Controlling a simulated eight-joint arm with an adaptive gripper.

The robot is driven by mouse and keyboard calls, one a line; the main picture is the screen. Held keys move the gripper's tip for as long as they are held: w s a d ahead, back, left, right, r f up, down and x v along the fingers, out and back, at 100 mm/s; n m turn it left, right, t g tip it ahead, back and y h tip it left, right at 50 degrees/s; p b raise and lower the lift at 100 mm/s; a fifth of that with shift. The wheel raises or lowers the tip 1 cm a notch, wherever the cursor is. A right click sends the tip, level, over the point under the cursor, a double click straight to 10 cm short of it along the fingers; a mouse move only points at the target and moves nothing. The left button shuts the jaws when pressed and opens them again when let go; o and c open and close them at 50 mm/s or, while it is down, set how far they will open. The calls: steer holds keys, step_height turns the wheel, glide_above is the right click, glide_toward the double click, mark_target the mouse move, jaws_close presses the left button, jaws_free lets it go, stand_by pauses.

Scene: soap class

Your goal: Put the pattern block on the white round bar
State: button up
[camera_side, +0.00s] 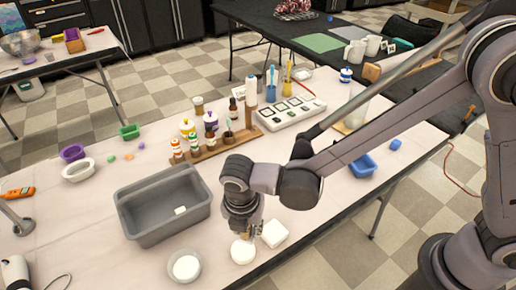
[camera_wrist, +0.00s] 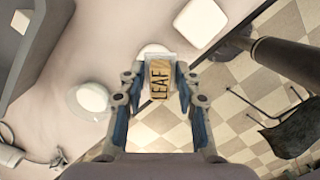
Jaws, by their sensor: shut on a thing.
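The pattern block (camera_wrist: 160,79), tan with dark letters reading LEAF on a clear backing, is between the fingertips of my gripper (camera_wrist: 158,88). My gripper, low over the front of the table in the side view (camera_side: 246,232), is shut on it. The white round bar (camera_side: 243,251) lies on the table right below the gripper. In the wrist view only the bar's far edge (camera_wrist: 154,49) shows past the block, which hides the rest. I cannot tell whether block and bar touch.
A white square bar (camera_side: 274,233) lies close to the right of the round bar. A clear dish (camera_side: 172,274) holding another white round piece (camera_side: 186,267) stands to the left. A grey bin (camera_side: 150,228) is behind the dish. The table's front edge is close.

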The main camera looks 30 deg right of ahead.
mark_target(241, 239)
steer(key=shift+s+a+f, duration=0.15)
steer(key=shift+a+f, duration=0.35)
steer(key=shift+a, duration=0.25)
steer(key=shift+a+f, duration=0.1)
steer(key=shift+f, duration=1.9)
steer(key=o, duration=1.1)
steer(key=shift+f, duration=0.15)
